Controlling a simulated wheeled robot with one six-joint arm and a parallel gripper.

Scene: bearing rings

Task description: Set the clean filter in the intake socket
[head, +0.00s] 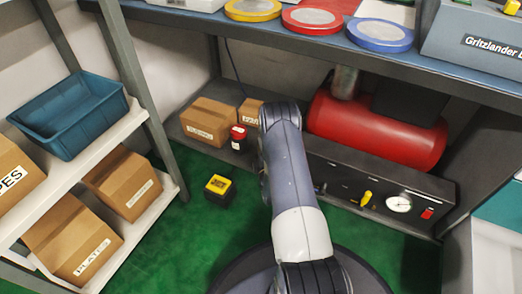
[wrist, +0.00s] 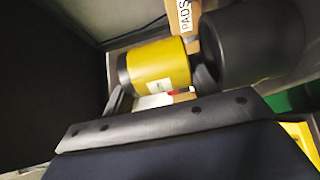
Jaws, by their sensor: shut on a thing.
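My gripper (wrist: 160,88) shows in the wrist view, its two dark fingers shut on a yellow cylinder (wrist: 158,62) with a black end and a white label, which I take to be the clean filter. The cylinder lies sideways across the picture. A large dark round body (wrist: 256,44) is just right of it; I cannot tell whether this is the intake socket or whether they touch. In the head view my arm hides the gripper and the held cylinder.
A red tank (head: 375,130) and a panel with a gauge (head: 399,203) fill the space under the bench (head: 450,78). A yellow-topped black block (head: 218,188) sits on the green floor (head: 175,245). Shelves with cartons (head: 123,182) and a blue bin (head: 70,115) stand left.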

